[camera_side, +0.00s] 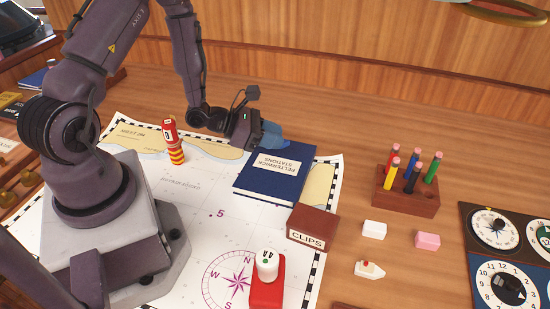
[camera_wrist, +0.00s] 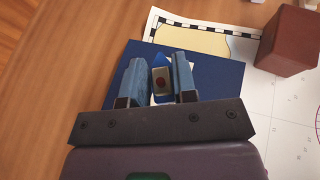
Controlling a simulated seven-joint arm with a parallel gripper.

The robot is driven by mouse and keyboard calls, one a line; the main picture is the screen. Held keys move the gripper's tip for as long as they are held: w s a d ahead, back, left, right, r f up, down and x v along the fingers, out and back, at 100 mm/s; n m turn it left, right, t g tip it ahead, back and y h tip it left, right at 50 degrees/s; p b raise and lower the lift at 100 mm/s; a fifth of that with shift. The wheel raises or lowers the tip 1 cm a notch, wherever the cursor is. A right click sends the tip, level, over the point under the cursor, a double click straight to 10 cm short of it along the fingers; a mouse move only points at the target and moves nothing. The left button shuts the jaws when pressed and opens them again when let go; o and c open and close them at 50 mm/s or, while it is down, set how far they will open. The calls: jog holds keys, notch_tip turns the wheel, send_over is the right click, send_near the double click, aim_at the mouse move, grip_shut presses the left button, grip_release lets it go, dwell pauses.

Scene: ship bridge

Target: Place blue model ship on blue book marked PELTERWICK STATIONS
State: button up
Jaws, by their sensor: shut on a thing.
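My gripper (camera_side: 266,134) is shut on the blue model ship; its blue-grey fingers also show in the wrist view (camera_wrist: 158,78). In the side view the ship is mostly hidden by the fingers. The blue book marked PELTERWICK STATIONS (camera_side: 264,191) lies flat on the chart. My gripper is at the book's far edge in the side view. In the wrist view the book (camera_wrist: 222,75) lies behind the ship and fingers. I cannot tell whether the ship touches it.
A brown CLIPS box (camera_side: 313,227) stands beside the book's near right corner. Bare wood lies behind the book.

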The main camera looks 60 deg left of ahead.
aim_at(273, 165)
jog(key=shift+f, duration=2.85)
jog(key=o, duration=0.9)
jog(key=shift+f, duration=0.1)
